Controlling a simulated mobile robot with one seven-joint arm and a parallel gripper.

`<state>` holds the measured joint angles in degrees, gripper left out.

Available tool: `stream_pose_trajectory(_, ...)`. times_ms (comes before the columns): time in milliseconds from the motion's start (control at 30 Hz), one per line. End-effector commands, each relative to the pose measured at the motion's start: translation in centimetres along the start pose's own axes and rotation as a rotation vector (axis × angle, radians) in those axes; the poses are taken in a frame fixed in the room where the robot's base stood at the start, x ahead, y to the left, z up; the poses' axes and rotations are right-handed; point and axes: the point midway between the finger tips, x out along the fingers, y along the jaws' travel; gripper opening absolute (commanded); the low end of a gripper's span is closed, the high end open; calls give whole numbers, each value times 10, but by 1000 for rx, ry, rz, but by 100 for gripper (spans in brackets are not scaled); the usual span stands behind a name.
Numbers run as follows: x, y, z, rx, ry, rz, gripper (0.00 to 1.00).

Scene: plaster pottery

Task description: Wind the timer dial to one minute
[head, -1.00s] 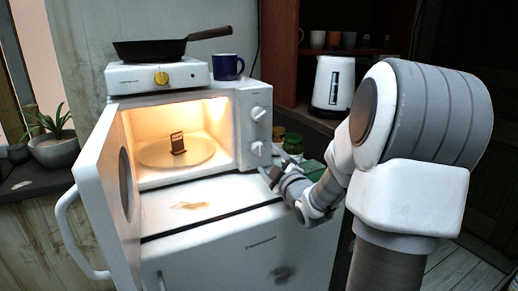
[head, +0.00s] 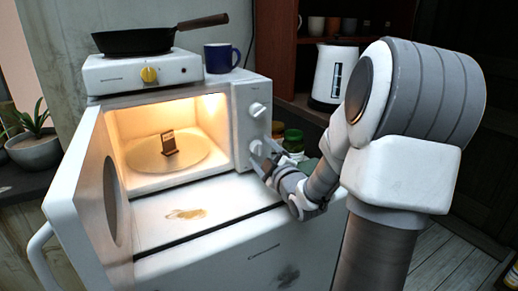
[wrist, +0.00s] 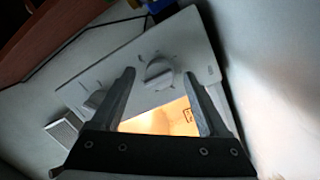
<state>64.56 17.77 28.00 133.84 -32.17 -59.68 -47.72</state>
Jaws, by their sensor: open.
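The white microwave (head: 240,135) has two round dials on its right-hand panel, an upper dial (head: 257,110) and a lower dial (head: 257,147). Their markings are too small to read, so I cannot tell from the labels which is the timer. My gripper (head: 262,158) is open in front of the panel at the lower dial, partly covering it. In the wrist view, the lower dial (wrist: 158,72) shows between and just beyond my open fingertips (wrist: 159,74). The upper dial (wrist: 95,100) is to the left, behind one finger. I see no grip on either dial.
The microwave door (head: 95,205) stands wide open at left. The lit cavity holds a turntable (head: 195,165) with a small dark upright object (head: 168,143). A hotplate (head: 145,72) with a pan and a blue mug (head: 221,58) stand on top. Jars (head: 293,140) sit right of the panel.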

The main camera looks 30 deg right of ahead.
Motion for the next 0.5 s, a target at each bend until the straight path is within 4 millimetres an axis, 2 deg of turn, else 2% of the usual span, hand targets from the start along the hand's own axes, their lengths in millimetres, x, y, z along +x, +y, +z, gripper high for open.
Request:
stream_pose_trajectory(467, -2, 0, 0, 0, -1, 0, 78)
stream_pose_trajectory(500, -2, 0, 0, 0, -1, 0, 70)
